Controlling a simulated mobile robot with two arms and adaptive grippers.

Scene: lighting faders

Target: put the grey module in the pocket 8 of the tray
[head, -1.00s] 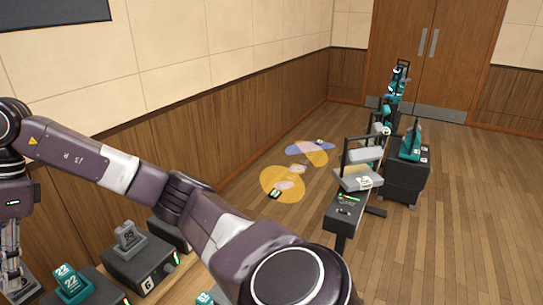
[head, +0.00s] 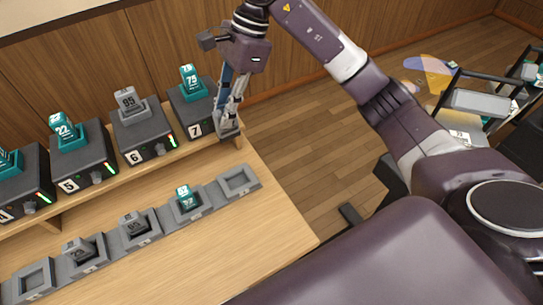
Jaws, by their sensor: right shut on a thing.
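My right gripper (head: 229,117) is at the upper middle, beside the right end of the raised shelf. It is shut on a small grey piece at its fingertips, which I take as the grey module; it is mostly hidden by the fingers. The grey tray (head: 213,191) is a row of pockets on the wooden table below. Its far-right pocket (head: 239,180) and its lower-left pocket (head: 35,279) look empty. Between them sit a teal module (head: 186,197) and two grey modules (head: 132,225) (head: 77,249). The pocket numbers are too small to read. My left gripper is out of view.
Dark numbered units stand along the shelf, including unit 5 (head: 84,153), unit 6 (head: 145,138) and unit 7 (head: 193,110), with teal or grey modules on top. The front table surface (head: 200,255) is clear. A cart (head: 480,103) stands at the far right.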

